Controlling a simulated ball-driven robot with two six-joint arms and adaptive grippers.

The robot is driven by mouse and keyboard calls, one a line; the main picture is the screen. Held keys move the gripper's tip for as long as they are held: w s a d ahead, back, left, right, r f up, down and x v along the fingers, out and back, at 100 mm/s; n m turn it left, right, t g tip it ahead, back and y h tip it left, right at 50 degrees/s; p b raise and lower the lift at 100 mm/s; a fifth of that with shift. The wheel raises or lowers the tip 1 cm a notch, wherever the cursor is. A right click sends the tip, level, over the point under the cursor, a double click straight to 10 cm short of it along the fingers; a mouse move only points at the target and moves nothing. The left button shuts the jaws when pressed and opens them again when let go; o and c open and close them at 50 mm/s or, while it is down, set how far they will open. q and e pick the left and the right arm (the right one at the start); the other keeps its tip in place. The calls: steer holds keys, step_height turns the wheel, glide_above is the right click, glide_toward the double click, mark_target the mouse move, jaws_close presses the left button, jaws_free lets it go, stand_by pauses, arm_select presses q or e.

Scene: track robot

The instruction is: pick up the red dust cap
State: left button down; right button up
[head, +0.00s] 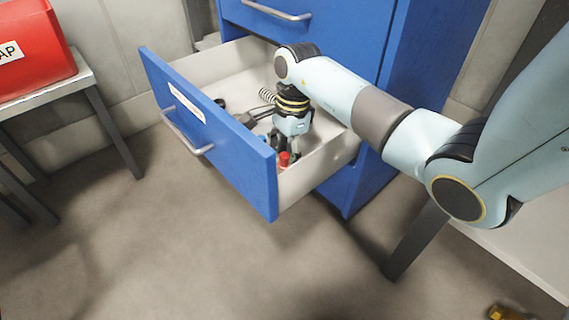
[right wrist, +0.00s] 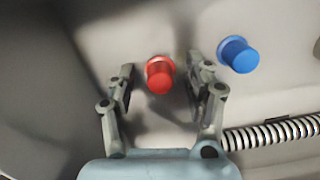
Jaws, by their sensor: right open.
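The red dust cap (right wrist: 160,75) stands on the drawer floor, between the spread fingertips of my right gripper (right wrist: 160,85) in the right wrist view. The fingers do not appear to touch it. In the head view the red cap (head: 284,159) shows near the front corner of the open drawer. My right gripper (head: 286,150) reaches down into the drawer, open, right beside the cap and partly hidden by its own wrist. My left gripper is not in view.
The blue drawer (head: 210,130) is pulled out of the cabinet. A blue cap (right wrist: 239,55) stands right of the red one, with a spring (right wrist: 270,134) nearby. The drawer's pale side wall (head: 325,165) is close to my gripper. A red bin (head: 35,55) sits on a table at left.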

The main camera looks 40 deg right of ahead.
steer(key=c, duration=0.8)
